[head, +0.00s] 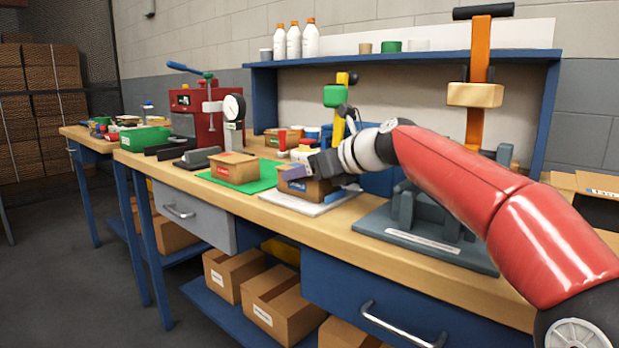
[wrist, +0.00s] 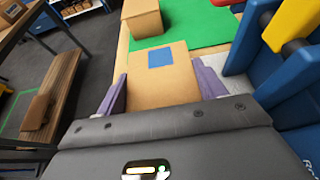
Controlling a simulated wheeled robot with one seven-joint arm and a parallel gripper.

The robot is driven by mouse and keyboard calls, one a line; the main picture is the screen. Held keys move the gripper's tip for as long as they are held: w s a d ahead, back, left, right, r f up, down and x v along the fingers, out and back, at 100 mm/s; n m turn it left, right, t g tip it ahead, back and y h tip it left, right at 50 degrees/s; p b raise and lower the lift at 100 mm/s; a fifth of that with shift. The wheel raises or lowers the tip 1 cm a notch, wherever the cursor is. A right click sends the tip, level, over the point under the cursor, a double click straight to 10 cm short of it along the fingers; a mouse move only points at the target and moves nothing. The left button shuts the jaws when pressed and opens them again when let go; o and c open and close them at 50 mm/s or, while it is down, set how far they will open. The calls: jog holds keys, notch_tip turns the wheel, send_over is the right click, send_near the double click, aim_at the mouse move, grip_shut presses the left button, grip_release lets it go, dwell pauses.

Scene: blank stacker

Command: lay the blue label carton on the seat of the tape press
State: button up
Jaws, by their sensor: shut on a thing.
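The blue label carton (head: 317,190) is a small brown box with a blue label, which shows on its top in the wrist view (wrist: 160,57). My gripper (wrist: 162,82) is shut on it, with a purple finger on each side. In the head view the carton is over a white plate (head: 310,209) in front of a press with a yellow column and green head (head: 334,96). I cannot tell whether it touches the plate. Another press, with a grey base (head: 430,238) and orange column, stands to the right, partly behind my arm. I cannot tell which is the tape press.
A second brown carton (head: 233,169) sits on a green mat (head: 262,183) left of the held one. A red machine with a dial (head: 197,112) and a green bin (head: 145,139) are farther left. Bottles stand on the blue shelf (head: 400,58) behind.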

jog(key=o, duration=1.1)
jog(key=shift+r, duration=0.1)
jog(key=b+v, duration=0.1)
jog(key=v, duration=1.1)
jog(key=shift+b, duration=0.3)
